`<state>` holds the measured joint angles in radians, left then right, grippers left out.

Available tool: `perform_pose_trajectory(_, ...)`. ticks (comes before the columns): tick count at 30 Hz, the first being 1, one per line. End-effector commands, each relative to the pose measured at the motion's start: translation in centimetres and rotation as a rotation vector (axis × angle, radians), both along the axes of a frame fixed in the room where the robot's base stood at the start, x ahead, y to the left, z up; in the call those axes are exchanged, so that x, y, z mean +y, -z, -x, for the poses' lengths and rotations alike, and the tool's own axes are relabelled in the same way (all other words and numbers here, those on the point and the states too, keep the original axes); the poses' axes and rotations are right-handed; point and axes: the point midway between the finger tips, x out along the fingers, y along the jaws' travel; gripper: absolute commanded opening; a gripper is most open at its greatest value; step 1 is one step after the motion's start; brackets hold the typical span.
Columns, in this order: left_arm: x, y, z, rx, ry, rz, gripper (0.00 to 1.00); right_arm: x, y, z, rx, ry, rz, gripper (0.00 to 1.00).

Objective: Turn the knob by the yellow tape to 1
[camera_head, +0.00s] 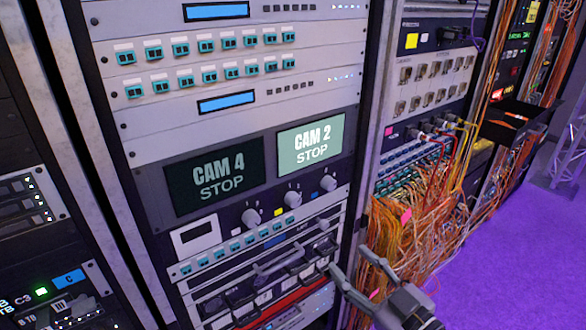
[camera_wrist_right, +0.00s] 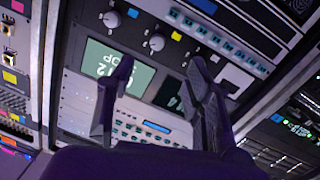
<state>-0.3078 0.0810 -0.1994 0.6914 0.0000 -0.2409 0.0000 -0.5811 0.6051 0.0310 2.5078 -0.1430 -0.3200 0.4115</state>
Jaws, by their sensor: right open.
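The knob by the yellow tape (camera_head: 292,198) is a grey dial, the middle one in a row of three below the two screens. The yellow tape (camera_head: 279,212) is a small square just left of it. In the right wrist view, turned over, this knob (camera_wrist_right: 157,42) and the tape (camera_wrist_right: 177,36) show beyond the fingertips. My right gripper (camera_head: 348,262) is open and empty, below and right of the knobs, apart from them. In the wrist view its fingers (camera_wrist_right: 161,62) stand wide apart. The numbers around the dial are too small to read. My left gripper is not in view.
Another knob (camera_head: 250,217) is at the left, by a pale tape. A third knob (camera_head: 328,183) is at the right, by a blue tape (camera_head: 314,195). Below are a handle and a row of connectors. Orange cables (camera_head: 400,250) hang right of my right gripper.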

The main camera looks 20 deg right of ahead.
Motion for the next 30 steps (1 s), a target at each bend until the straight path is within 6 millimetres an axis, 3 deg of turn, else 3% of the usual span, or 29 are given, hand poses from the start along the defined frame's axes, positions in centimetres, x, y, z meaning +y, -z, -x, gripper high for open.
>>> perform_pose_trajectory(1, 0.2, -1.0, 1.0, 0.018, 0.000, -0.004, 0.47, 0.0, -1.4, 0.0, -0.006, -0.006, 0.002, 0.47)
perform_pose_trajectory(3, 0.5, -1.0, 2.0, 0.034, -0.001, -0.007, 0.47, 0.1, -1.9, 0.0, -0.012, -0.014, 0.005, 0.47)
perform_pose_trajectory(11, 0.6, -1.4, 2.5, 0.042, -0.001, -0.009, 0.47, 0.4, -2.1, -1.5, -0.019, -0.015, 0.004, 0.47)
perform_pose_trajectory(20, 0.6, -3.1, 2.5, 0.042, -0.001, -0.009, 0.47, 1.9, -2.3, -6.1, -0.019, -0.016, 0.004, 0.47)
perform_pose_trajectory(30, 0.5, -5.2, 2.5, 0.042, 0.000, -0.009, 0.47, 3.8, -2.3, -12.5, -0.017, -0.014, 0.003, 0.47)
